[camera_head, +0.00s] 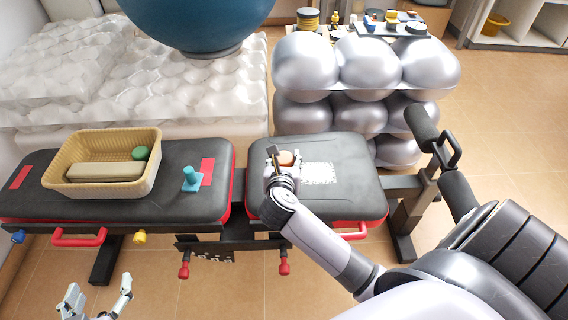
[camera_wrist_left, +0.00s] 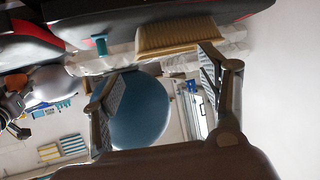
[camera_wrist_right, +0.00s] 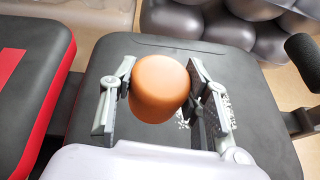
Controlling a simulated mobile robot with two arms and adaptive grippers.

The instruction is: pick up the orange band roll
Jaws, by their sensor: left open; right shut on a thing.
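The orange band roll (camera_wrist_right: 160,82) is a smooth orange cylinder in the right wrist view, between the two fingers of my right gripper (camera_wrist_right: 162,90), which is shut on it. In the head view the roll (camera_head: 286,157) shows partly behind my right gripper (camera_head: 279,162), over the black pad of the right bench section. I cannot tell whether it touches the pad. My left gripper (camera_head: 97,296) is open and empty at the lower left of the head view, in front of the bench and apart from everything.
On the left bench pad stand a tan basket (camera_head: 60,176) with a green roll (camera_head: 140,153) and a beige block (camera_head: 95,172), and a teal peg-like object (camera_head: 191,180). A white patch (camera_head: 319,173) lies right of my right gripper. Silver balls (camera_head: 304,66) are stacked behind.

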